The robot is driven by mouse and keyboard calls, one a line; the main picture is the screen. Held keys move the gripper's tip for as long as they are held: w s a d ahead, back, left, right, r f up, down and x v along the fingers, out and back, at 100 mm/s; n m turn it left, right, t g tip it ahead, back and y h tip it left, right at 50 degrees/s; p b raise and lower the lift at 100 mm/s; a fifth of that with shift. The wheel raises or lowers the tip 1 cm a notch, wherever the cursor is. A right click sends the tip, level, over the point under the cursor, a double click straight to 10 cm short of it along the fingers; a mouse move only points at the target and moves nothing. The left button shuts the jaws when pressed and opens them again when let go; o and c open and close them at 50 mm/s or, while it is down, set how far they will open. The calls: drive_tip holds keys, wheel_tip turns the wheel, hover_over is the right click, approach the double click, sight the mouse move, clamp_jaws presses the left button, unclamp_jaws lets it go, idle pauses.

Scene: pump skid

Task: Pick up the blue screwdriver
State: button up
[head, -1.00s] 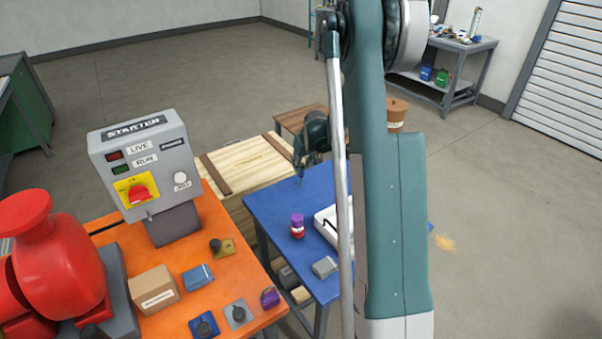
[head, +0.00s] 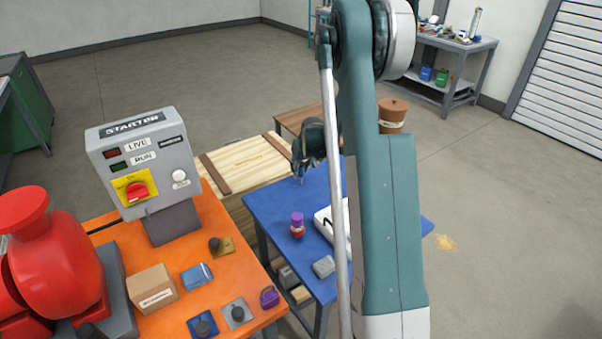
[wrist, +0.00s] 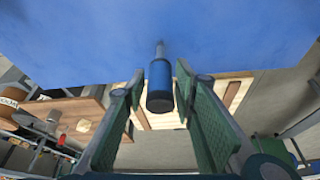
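The blue screwdriver (wrist: 160,88) lies on the blue table top (wrist: 70,45) in the wrist view. Its dark-ended handle points toward me and its grey shaft points away. My gripper (wrist: 157,78) is open, with one green-padded finger on each side of the handle. A gap shows between the handle and the left finger; the right finger is very close to it, and I cannot tell if they touch. In the head view my gripper (head: 302,176) is over the far left part of the blue table. I cannot make out the screwdriver there.
A purple-capped red bottle (head: 297,226), a grey block (head: 323,267) and a white box (head: 326,224) partly behind my arm are on the blue table. A wooden crate (head: 245,165) stands at its left. The orange bench (head: 218,300) with the starter box (head: 146,160) is nearer.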

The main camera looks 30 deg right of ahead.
drive_tip(key=shift+b+x, duration=0.35)
drive_tip(key=shift+x, duration=1.35)
drive_tip(key=c, duration=0.8)
